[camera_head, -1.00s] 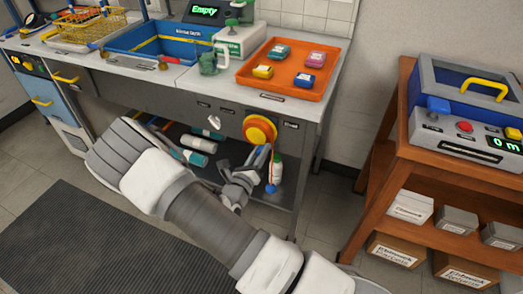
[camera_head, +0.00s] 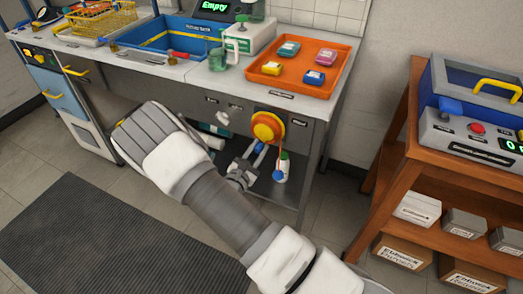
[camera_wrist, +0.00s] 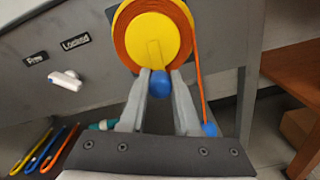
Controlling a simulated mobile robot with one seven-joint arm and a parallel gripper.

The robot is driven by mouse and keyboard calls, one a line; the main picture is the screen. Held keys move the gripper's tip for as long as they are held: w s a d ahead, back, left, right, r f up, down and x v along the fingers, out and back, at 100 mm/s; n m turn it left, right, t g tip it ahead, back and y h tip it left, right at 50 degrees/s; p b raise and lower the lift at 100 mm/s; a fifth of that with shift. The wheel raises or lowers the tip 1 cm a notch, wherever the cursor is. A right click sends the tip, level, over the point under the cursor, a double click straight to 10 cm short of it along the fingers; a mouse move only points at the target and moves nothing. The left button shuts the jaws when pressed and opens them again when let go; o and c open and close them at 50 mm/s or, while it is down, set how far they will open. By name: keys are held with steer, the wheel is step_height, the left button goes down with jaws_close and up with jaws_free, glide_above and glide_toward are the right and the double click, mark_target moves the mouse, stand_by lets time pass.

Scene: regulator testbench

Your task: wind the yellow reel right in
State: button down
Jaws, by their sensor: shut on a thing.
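The yellow reel (camera_head: 268,127) with its orange rim sits on the bench's front panel; it fills the top of the wrist view (camera_wrist: 152,32). Its blue crank knob (camera_wrist: 160,84) is at the reel's lower edge, between my fingertips. My gripper (camera_wrist: 159,82) is shut on that knob; it also shows below the reel in the head view (camera_head: 258,150). An orange cord (camera_wrist: 201,75) hangs from the reel's right side, ending in a blue piece (camera_wrist: 209,129). That blue end (camera_head: 278,175) hangs in front of a white bottle (camera_head: 283,166).
A white lever (camera_wrist: 67,80) sits left of the reel, below labels "Free" and "Locked". An orange tray (camera_head: 345,62) with several coloured blocks stands on the bench above. A wooden shelf unit (camera_head: 400,180) stands to the right, with floor between.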

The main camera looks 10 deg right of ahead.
mark_target(254, 135)
steer(key=m, duration=0.1)
steer(key=m+b, duration=0.1)
steer(key=m, duration=0.1)
steer(key=shift+w+a, duration=0.3)
steer(key=shift+a, duration=0.1)
steer(key=m+b, duration=0.1)
steer(key=m, duration=0.1)
steer(key=a+m+b, duration=0.1)
steer(key=m, duration=0.1)
steer(key=w+r+m+b, duration=0.1)
steer(key=m, duration=0.1)
steer(key=shift+a, duration=0.25)
steer(key=shift+w+a+r+m+b, duration=0.1)
steer(key=shift+r+m+b, duration=0.15)
steer(key=shift+m, duration=0.3)
steer(key=shift+a+r+m+b, duration=0.15)
steer(key=shift+m+b, duration=0.15)
steer(key=shift+m, duration=0.25)
steer(key=shift+d, duration=0.1)
steer(key=c, duration=0.6)
jaws_free()
steer(key=shift+r, duration=0.1)
